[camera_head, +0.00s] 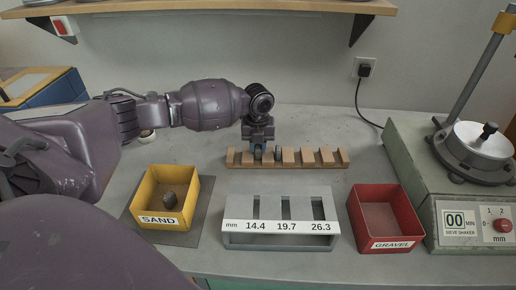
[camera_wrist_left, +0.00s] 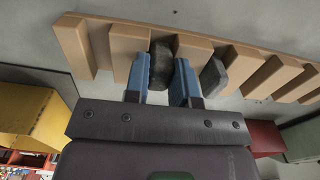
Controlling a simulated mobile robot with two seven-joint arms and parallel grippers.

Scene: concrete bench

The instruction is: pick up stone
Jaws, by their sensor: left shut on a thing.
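A wooden rack (camera_head: 318,159) with upright dividers stands at the back of the bench. My left gripper (camera_head: 263,150) reaches down into it. In the left wrist view my left gripper (camera_wrist_left: 165,66) has its blue fingers shut on a dark grey stone (camera_wrist_left: 160,60) between two dividers. A second grey stone (camera_wrist_left: 212,73) sits in a slot just right of the right finger; it also shows in the head view (camera_head: 278,153). My right gripper is not in view.
A grey gauge block (camera_head: 275,242) with slots marked 14.4, 19.7 and 26.3 stands in front of the rack. A red GRAVEL box (camera_head: 393,244) is to its right. A green sieve shaker (camera_head: 440,190) fills the right side. A shelf (camera_head: 220,7) runs above.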

